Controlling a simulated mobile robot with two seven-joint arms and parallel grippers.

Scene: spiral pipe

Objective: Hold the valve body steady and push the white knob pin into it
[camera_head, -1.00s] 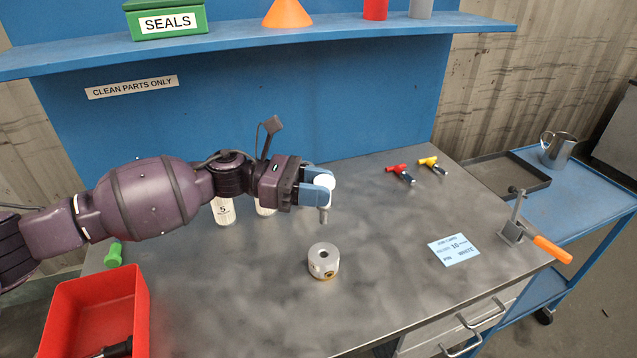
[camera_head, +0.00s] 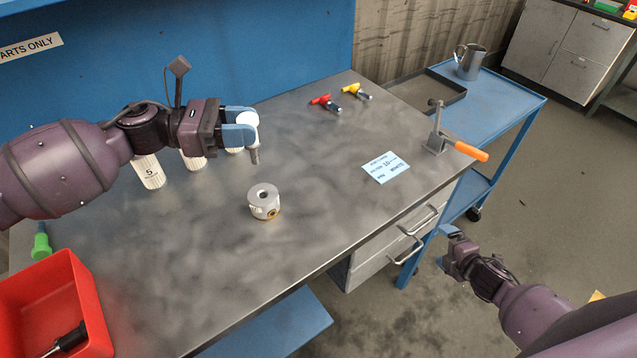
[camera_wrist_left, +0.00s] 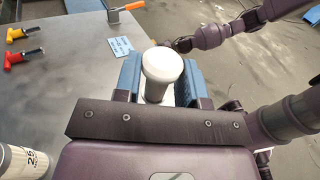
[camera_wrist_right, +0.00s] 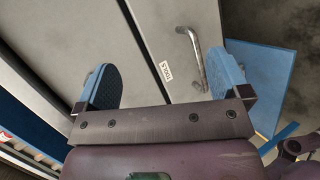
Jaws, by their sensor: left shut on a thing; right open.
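The valve body (camera_head: 264,202) is a short metal cylinder with a hole in its top. It stands upright on the grey bench, with nothing holding it. My left gripper (camera_head: 240,127) is shut on the white knob pin (camera_head: 252,121) above the bench, behind and slightly left of the valve body. The pin's grey shank points down, apart from the body. The white knob also shows between the fingers in the left wrist view (camera_wrist_left: 161,66). My right gripper (camera_head: 447,250) is open and empty, off the bench's front right side. The right wrist view shows its spread fingers (camera_wrist_right: 165,88).
An orange-handled clamp (camera_head: 450,140) stands at the bench's right edge near a blue note card (camera_head: 386,167). Red (camera_head: 325,102) and yellow (camera_head: 355,91) handled parts lie at the back. White containers (camera_head: 150,171) stand under the left arm. A red bin (camera_head: 55,300) sits front left.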

